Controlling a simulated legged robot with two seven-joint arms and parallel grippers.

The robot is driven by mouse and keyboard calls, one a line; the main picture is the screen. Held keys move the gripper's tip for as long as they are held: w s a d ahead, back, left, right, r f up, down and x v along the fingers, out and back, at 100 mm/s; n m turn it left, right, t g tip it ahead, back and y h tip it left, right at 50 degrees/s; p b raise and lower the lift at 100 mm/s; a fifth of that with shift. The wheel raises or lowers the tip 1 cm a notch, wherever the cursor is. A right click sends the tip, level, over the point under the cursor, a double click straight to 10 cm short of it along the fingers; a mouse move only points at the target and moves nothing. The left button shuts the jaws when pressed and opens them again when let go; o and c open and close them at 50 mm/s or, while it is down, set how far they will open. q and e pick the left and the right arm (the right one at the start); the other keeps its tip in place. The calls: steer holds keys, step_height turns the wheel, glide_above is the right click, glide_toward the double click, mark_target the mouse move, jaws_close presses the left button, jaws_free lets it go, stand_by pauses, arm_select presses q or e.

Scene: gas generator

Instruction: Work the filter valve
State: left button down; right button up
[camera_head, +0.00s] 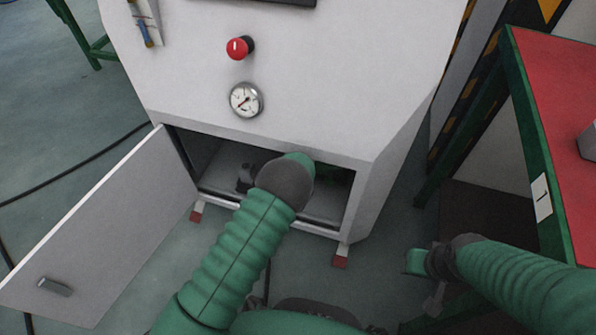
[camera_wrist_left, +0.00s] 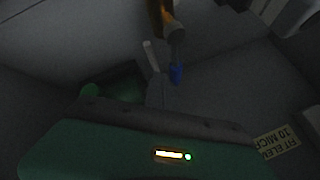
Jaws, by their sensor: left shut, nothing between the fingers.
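My left arm reaches through the open lower door of the white cabinet (camera_head: 300,140). In the head view, its wrist hides the fingertips and whatever lies behind. In the left wrist view, the green body of my left gripper (camera_wrist_left: 120,115) fills the lower part, shut and empty. Beyond it, a brass-coloured fitting (camera_wrist_left: 162,18) hangs from the top, with a small blue part (camera_wrist_left: 177,74) below; this may be the filter valve, but the picture is too dark to be sure. The blue part looks apart from the gripper. My right gripper (camera_head: 425,268) is outside, low at the right; its fingers are unclear.
The cabinet door (camera_head: 105,235) hangs open to the left. A dark fitting (camera_head: 246,178) shows inside the opening. A gauge (camera_head: 245,99) and red knob (camera_head: 238,48) are above. A red-topped table (camera_head: 560,90) stands right. A partly readable filter label (camera_wrist_left: 279,143) shows inside.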

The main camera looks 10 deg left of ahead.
arm_select(q)
steer(key=p+v, duration=0.9)
steer(key=v, duration=0.7)
steer(key=shift+s+r, duration=0.2)
steer(key=shift+s, duration=0.05)
